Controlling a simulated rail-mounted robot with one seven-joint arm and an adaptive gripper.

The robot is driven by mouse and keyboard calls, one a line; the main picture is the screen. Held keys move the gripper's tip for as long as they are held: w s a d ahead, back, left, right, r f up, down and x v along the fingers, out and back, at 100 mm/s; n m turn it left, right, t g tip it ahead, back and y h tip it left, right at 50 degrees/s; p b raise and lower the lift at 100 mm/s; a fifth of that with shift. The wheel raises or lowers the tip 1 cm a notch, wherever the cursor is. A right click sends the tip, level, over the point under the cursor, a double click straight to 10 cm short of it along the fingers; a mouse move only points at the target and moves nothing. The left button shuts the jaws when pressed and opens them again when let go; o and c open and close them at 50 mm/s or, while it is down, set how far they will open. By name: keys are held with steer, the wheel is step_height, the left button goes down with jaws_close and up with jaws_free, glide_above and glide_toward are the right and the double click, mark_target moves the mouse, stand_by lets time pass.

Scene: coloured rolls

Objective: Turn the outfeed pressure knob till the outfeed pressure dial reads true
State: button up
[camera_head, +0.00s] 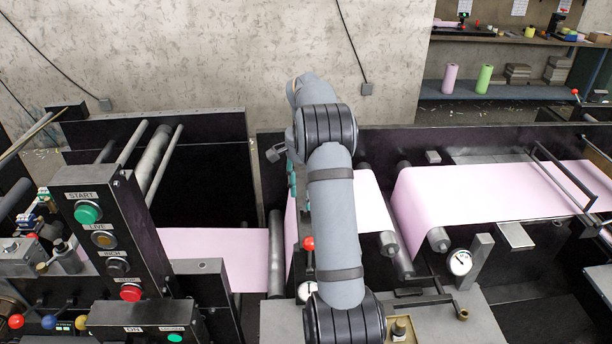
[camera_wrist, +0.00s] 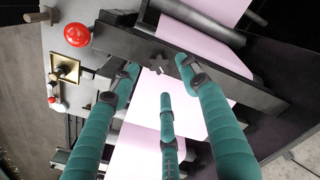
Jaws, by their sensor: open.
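My gripper (camera_wrist: 159,76) is open in the wrist view, its teal fingers spread and empty. A dark star-shaped knob (camera_wrist: 157,63) lies between and beyond the fingertips, on a dark bar across the pink web; I see no clear contact. In the head view my arm covers most of the gripper; only bits of teal finger (camera_head: 292,186) show. A white round dial (camera_head: 460,262) with a dark needle stands right of my arm. Another white dial (camera_head: 306,291) is partly hidden by my arm. Their readings are too small to tell, and no label shows which is the outfeed dial.
A red ball (camera_wrist: 77,35) and a square brass fitting (camera_wrist: 65,68) sit on the grey plate left of the fingers. A control post (camera_head: 110,235) with several buttons stands at the left. Pink web (camera_head: 490,195) runs over rollers at right. A shelf (camera_head: 500,89) with rolls is behind.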

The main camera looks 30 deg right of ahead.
step_height(320, 180, up, 7)
stand_by(0.3)
stand_by(0.4)
step_height(320, 180, down, 12)
stand_by(0.5)
